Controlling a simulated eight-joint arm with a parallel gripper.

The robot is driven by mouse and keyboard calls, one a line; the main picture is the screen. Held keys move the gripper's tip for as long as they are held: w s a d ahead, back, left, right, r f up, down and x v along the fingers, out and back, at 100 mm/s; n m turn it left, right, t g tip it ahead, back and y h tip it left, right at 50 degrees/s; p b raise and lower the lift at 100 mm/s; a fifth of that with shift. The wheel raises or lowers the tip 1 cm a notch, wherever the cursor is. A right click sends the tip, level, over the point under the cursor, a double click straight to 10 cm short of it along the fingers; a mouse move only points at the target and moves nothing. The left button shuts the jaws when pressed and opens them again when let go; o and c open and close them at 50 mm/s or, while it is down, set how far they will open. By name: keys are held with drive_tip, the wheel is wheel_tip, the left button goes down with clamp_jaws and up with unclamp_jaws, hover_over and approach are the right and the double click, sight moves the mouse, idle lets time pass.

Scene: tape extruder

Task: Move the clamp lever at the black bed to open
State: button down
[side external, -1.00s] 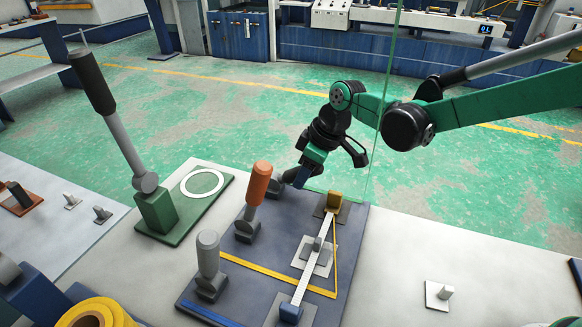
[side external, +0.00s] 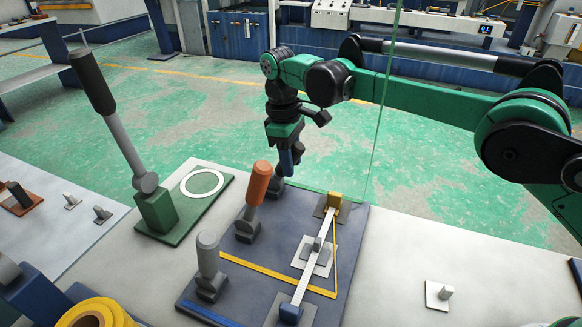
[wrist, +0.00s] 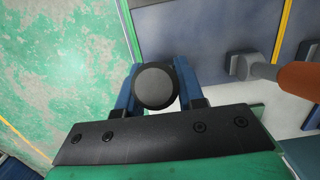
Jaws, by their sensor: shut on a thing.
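A dark lever with a round-ended black handle (wrist: 156,86) stands at the far corner of the dark slate bed (side external: 345,260). In the wrist view its end sits between the two blue fingers of my gripper (wrist: 155,75). My gripper (side external: 287,172) is shut on this handle, pointing almost straight down in the side view. The fingers hide most of the handle there; only its dark base (side external: 274,189) shows. I cannot read any open or closed mark.
An orange-handled lever (side external: 257,184) stands close by on the bed, with a grey lever (side external: 208,256) nearer the camera. A white strip (side external: 310,275) runs along the bed. A tall black-handled lever (side external: 108,120) rises from a green plate at left.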

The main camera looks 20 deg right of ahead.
idle(0.4)
drive_tip(key=c, duration=0.5)
unclamp_jaws()
drive_tip(key=shift+c, duration=0.2)
